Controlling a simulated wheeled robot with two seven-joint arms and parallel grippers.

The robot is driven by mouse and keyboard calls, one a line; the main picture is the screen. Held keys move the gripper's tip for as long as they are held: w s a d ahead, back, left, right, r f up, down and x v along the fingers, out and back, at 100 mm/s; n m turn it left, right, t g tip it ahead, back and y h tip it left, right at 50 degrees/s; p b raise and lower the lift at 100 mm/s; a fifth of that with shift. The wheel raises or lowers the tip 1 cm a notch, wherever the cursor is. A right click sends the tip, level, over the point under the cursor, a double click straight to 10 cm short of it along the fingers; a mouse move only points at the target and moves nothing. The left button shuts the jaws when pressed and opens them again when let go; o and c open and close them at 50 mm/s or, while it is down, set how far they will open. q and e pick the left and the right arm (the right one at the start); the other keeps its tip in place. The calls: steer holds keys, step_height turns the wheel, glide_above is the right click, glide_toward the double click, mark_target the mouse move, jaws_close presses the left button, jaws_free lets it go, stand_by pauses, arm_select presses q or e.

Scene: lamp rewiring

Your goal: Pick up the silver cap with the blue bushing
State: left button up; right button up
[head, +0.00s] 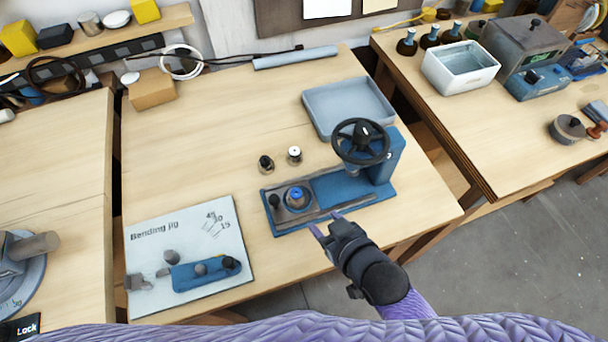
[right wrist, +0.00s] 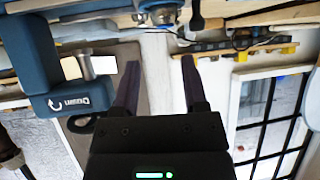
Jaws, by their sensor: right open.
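A silver-grey round cap with a blue ring in its top (head: 296,197) sits on the base plate of a blue press (head: 352,187). My right gripper (head: 325,222) is open and empty at the press's front edge, to the right of and nearer than the cap, apart from it. In the right wrist view, my open fingers (right wrist: 160,62) have nothing between them. The press (right wrist: 42,45) shows there at the left, and a grey round piece (right wrist: 160,12) at the top edge may be the cap. My left gripper is not in view.
The press's black handwheel (head: 361,141) stands behind and right of the cap. A dark-topped cap (head: 265,163) and a white-topped cap (head: 294,154) stand behind the press base. A grey-blue tray (head: 348,105) lies at the back. A bending jig board (head: 225,225) lies left.

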mark_target(294, 189)
steer(key=shift+y, duration=0.3)
steer(key=b+x, duration=0.1)
steer(key=x, duration=0.2)
steer(key=r+b+x, duration=0.1)
steer(key=x, duration=0.2)
steer(key=b+x, duration=0.1)
steer(key=x, duration=0.3)
steer(key=shift+w+a+r, duration=0.25)
steer(key=shift+w+a, duration=0.1)
steer(key=shift+w, duration=0.05)
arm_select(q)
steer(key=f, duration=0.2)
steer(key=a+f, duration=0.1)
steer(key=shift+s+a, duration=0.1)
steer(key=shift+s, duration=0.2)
arm_select(e)
steer(key=shift+r, duration=0.1)
jaws_close()
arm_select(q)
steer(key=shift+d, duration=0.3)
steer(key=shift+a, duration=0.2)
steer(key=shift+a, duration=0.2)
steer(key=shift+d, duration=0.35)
